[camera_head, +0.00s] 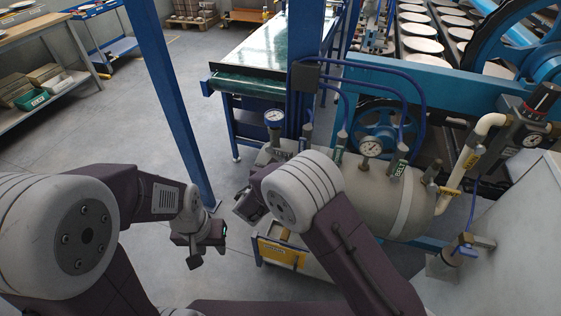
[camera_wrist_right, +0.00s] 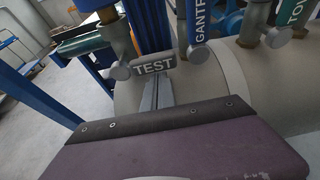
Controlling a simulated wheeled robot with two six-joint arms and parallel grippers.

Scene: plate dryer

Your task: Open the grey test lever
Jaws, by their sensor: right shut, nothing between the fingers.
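The grey test lever (camera_wrist_right: 155,67) shows in the right wrist view as a short grey handle marked TEST, lying roughly crosswise on a valve above the grey tank (camera_wrist_right: 232,85). My right gripper (camera_wrist_right: 157,82) is shut and empty, its fingertips just below the lever's label; I cannot tell if they touch it. In the head view my right gripper (camera_head: 247,206) is at the tank's left end, and my right arm hides much of that area. My left gripper (camera_head: 205,243) hangs further left, away from the tank; its finger gap is not clear.
The GANTRY lever (camera_wrist_right: 201,32) stands close right of the test lever. A pressure gauge (camera_head: 370,147) and the BELT lever (camera_head: 397,171) are on the tank (camera_head: 380,200). A blue post (camera_head: 170,95) rises behind my left gripper. Open floor (camera_head: 90,125) lies at the left.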

